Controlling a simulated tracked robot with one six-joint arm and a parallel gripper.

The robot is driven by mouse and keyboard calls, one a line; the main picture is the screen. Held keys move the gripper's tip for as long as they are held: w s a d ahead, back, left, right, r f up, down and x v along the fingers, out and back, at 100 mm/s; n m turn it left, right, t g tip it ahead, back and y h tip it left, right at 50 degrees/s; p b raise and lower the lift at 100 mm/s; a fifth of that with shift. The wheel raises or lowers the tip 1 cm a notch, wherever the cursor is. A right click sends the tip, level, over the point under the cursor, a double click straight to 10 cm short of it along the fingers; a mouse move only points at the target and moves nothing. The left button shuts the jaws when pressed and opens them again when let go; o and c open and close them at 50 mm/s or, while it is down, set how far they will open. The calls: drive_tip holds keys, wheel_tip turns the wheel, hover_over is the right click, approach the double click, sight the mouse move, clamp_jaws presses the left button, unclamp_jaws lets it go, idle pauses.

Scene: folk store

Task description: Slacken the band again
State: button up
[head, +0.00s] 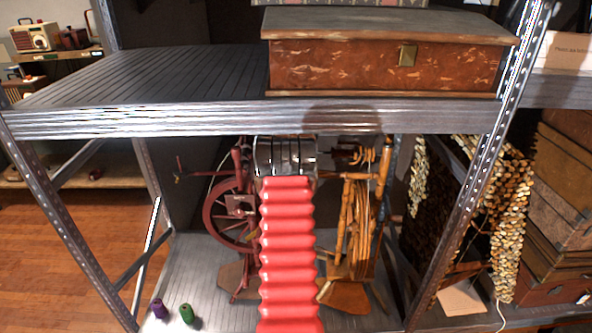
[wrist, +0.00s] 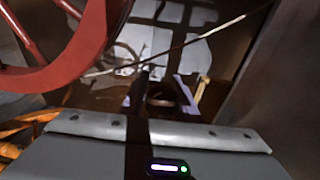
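A dark red spinning wheel (head: 232,212) stands on the lower shelf, left of my red bellows-covered arm, which hides part of it. In the wrist view its red rim (wrist: 75,55) fills the upper left, close to the camera. A thin pale line, perhaps the band (wrist: 180,45), runs slantwise across the wrist view; I cannot tell how taut it is. My gripper (wrist: 160,95) points into the shelf space near the wheel. Its fingers are dark and shadowed, and I cannot tell whether they hold anything. The head view does not show the fingertips.
A light wooden spinning wheel (head: 352,225) stands just right of my arm. The upper shelf's front edge (head: 250,118) runs above, bearing a wooden chest (head: 380,68). Green (head: 187,314) and purple (head: 159,308) spools lie at the lower left. Strung flakes (head: 508,200) hang at right.

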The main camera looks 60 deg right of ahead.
drive_tip(key=c, duration=0.6)
